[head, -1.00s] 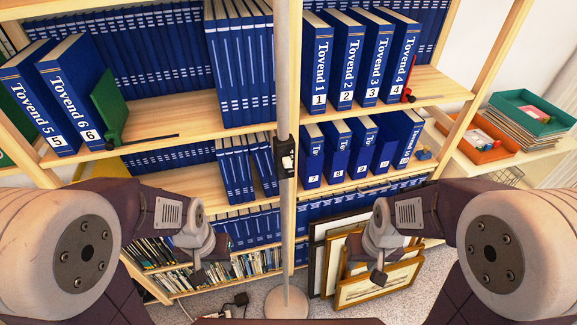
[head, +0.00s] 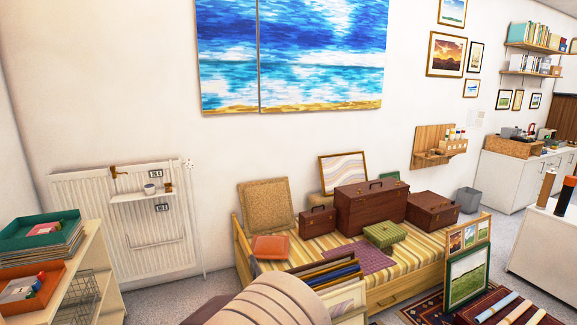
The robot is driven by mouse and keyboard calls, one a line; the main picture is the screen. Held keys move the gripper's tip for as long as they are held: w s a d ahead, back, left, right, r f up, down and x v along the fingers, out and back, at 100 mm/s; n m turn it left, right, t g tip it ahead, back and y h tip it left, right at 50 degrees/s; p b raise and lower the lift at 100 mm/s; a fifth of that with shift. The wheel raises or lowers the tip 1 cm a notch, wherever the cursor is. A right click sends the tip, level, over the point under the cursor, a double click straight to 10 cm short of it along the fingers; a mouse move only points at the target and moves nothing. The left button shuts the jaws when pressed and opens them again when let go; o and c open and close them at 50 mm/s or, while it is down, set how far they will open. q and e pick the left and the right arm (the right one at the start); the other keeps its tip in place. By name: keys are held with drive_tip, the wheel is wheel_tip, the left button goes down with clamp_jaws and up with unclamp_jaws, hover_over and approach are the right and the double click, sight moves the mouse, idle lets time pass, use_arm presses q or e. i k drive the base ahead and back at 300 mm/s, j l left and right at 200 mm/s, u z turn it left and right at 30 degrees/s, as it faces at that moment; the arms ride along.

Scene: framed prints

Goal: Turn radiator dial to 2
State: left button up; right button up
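A white panel radiator (head: 130,255) hangs on the wall at the left in the head view. A small white knob (head: 189,164) sits at its upper right corner, above a thin pipe (head: 201,245) that runs down to the floor. This looks like the dial; its numbers and setting are too small to read. Neither gripper is in view; only a rounded pale part of my arm shows at the bottom.
A shelf unit with green (head: 38,240) and orange (head: 30,290) trays stands at the left, in front of the radiator's left side. A daybed (head: 405,265) with cases stands right of the radiator. Grey floor (head: 180,297) shows between them.

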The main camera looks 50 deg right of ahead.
sight(189, 165)
drive_tip(key=z, duration=1.15)
